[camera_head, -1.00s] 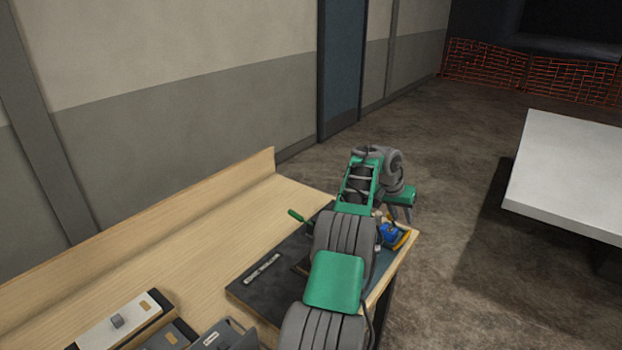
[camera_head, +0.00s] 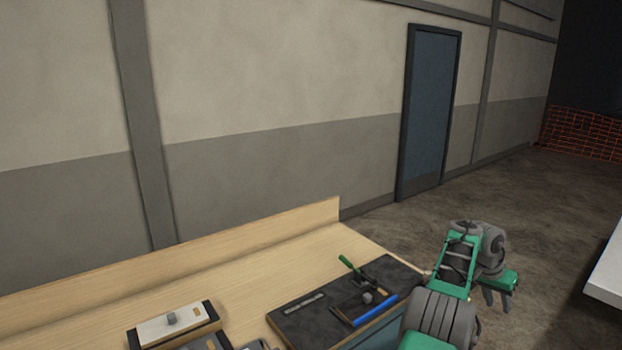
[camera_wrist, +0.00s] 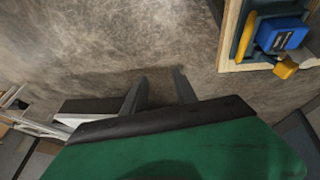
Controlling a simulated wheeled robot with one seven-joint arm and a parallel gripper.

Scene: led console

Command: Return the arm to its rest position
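My gripper (camera_head: 498,300) hangs beyond the right end of the workbench in the head view, over the floor. In the wrist view, the two dark fingers of my gripper (camera_wrist: 160,80) stand apart with bare floor between them. It holds nothing that I can see. My arm (camera_head: 450,300), green and grey, is folded at the lower right of the head view and hides the near right corner of the bench.
The wooden workbench (camera_head: 255,300) carries a dark mat (camera_head: 310,318) with a green-handled tool (camera_head: 349,264) and a blue bar (camera_head: 376,310). A blue-and-yellow device (camera_wrist: 282,35) sits near the bench edge. A white table (camera_head: 608,270) stands right. Floor between is clear.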

